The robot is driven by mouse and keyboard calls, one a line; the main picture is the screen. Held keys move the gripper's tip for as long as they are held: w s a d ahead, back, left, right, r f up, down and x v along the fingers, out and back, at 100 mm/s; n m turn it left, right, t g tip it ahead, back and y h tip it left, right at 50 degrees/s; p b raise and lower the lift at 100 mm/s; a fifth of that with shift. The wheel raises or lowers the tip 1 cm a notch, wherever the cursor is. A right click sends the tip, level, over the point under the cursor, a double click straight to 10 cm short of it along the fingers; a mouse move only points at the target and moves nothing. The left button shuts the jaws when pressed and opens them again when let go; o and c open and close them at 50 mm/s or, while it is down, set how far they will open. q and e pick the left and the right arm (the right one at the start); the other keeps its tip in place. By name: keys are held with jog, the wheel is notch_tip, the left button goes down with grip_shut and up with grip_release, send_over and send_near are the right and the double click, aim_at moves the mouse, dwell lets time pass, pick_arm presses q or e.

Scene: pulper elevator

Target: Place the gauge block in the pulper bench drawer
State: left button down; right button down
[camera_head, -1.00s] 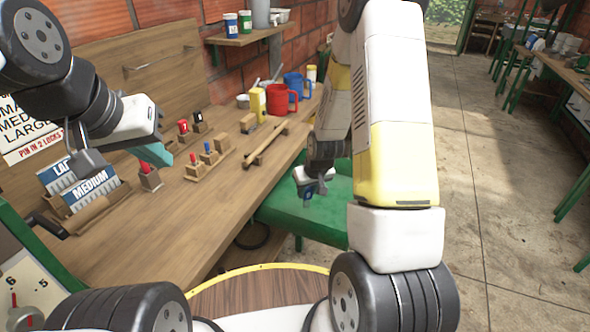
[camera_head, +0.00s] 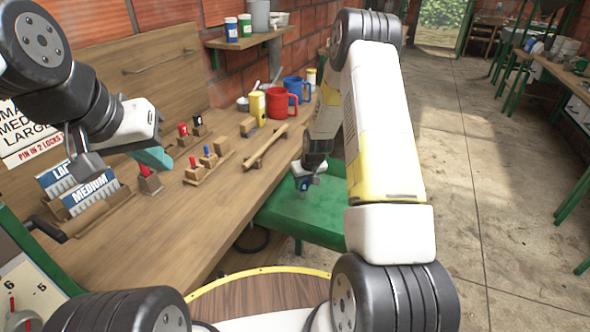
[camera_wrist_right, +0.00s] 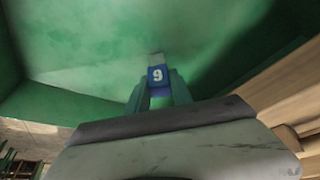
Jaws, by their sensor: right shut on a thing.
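The gauge block, blue with a white 9 (camera_wrist_right: 158,75), is held between the green-teal fingers of my right gripper (camera_wrist_right: 159,90) in the right wrist view. In the head view my right gripper (camera_head: 305,188) hangs over the green drawer (camera_head: 320,212), which is pulled out from the bench; the block is small there. The wrist view shows the drawer's green floor and walls (camera_wrist_right: 80,45) around the block. I cannot tell if the block touches the floor. My left gripper (camera_head: 154,158), with teal fingers, is over the bench's left part; its opening is unclear.
The wooden bench (camera_head: 180,235) carries small blocks on wooden stands (camera_head: 208,160), a wooden bar (camera_head: 265,147), red (camera_head: 281,103) and blue mugs (camera_head: 297,90), and a yellow container (camera_head: 257,104). Label boxes (camera_head: 90,190) stand at left. The concrete floor right is clear.

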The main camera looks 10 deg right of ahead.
jog(key=c, duration=1.1)
grip_release()
jog(key=shift+f, duration=0.1)
